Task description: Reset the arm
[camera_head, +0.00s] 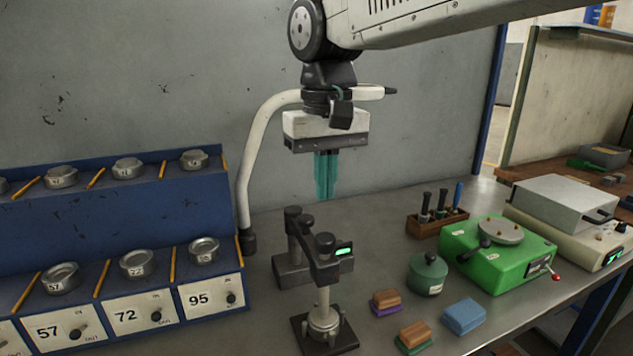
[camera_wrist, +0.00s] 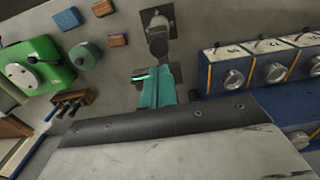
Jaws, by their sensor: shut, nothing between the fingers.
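My gripper (camera_head: 327,196) hangs from my arm in the upper middle of the head view, its teal fingers pointing down and closed together. Nothing is between the fingers. It is in the air above the bench, over a dark instrument with a small green display (camera_head: 343,251). In the wrist view my gripper (camera_wrist: 157,88) shows as teal fingers pressed together, with the dark instrument (camera_wrist: 158,45) beyond the tips. The fingers appear apart from the instrument, though the gap is hard to judge.
A blue rack (camera_head: 110,240) with numbered stations and metal pans stands at left. A green machine (camera_head: 497,250), a green round container (camera_head: 428,275), several small blocks (camera_head: 464,316) and a wooden tool holder (camera_head: 437,222) are at right. A white curved pipe (camera_head: 252,160) rises behind the instrument.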

